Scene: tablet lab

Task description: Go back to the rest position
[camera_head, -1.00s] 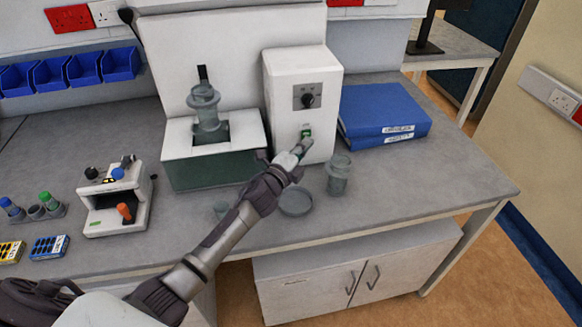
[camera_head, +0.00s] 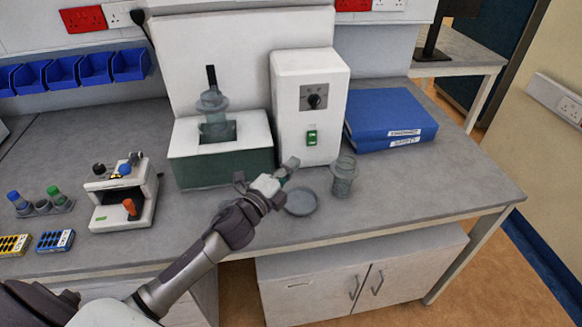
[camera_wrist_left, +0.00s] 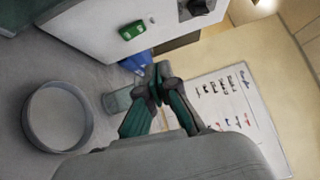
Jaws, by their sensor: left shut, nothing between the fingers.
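My left gripper (camera_head: 288,168) is shut and empty. It is above the bench, in front of the white control box (camera_head: 312,105) with a dark knob and a green switch (camera_head: 311,137). The gripper is apart from the switch, lower and to its left in the head view. In the left wrist view the shut fingers (camera_wrist_left: 158,84) are at the centre, and the green switch (camera_wrist_left: 132,31) is above them. My right gripper is in neither view.
A round grey dish (camera_head: 301,202) and a glass jar (camera_head: 343,178) stand close to the left gripper. A green-and-white apparatus (camera_head: 222,165) holds a glass vessel. Blue binders (camera_head: 390,120) lie at right. A small white device (camera_head: 122,195) and a tube rack (camera_head: 41,205) stand at left.

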